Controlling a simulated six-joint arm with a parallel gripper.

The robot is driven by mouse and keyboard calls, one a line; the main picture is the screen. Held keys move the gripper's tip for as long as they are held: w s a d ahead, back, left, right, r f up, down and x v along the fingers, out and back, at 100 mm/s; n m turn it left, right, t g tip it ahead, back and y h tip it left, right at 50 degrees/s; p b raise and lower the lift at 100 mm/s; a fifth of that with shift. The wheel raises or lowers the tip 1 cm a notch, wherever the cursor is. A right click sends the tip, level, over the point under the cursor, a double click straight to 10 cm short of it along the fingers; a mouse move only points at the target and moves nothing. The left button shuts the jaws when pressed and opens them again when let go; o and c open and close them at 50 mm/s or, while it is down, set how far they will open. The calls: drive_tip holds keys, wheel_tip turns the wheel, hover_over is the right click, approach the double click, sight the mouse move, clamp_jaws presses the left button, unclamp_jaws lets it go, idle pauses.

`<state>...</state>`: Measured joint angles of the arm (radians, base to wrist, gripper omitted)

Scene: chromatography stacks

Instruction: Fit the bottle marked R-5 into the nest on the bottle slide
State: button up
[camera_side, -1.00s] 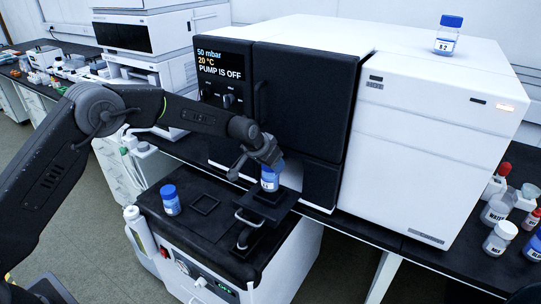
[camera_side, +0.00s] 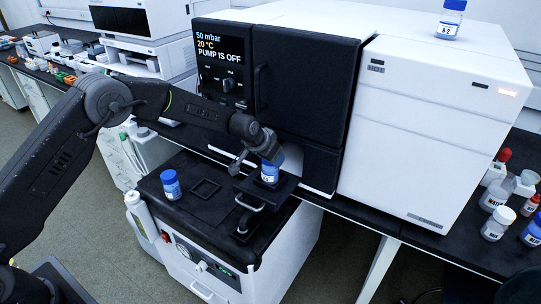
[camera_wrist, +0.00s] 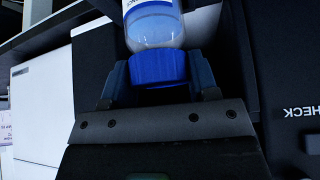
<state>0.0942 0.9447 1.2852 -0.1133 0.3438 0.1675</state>
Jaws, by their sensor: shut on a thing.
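A clear bottle with a blue cap and a blue label (camera_side: 268,178) stands upright over the bottle slide (camera_side: 287,187), a dark plate with a handle below. Its lower end is at or just above the nest; I cannot tell if it is seated. The label is too small to read there. My gripper (camera_side: 267,153) is shut on its blue cap from above. In the wrist view the cap (camera_wrist: 158,68) sits between the two fingers (camera_wrist: 160,80), with the clear body beyond it. The nest itself is hidden by the bottle.
Another blue-capped bottle (camera_side: 171,185) stands on the cart top (camera_side: 185,222), beside an empty square frame (camera_side: 205,188). The black cabinet door (camera_side: 300,90) is close behind the slide. A third blue-capped bottle (camera_side: 451,20) stands on the white instrument (camera_side: 430,130). Several bottles crowd the right bench.

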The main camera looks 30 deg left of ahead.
drive_tip(key=shift+f, duration=0.35)
drive_tip(key=o, duration=1.1)
drive_tip(key=v, duration=1.3)
drive_tip(key=shift+s+r, duration=0.25)
drive_tip(key=shift+r, duration=0.05)
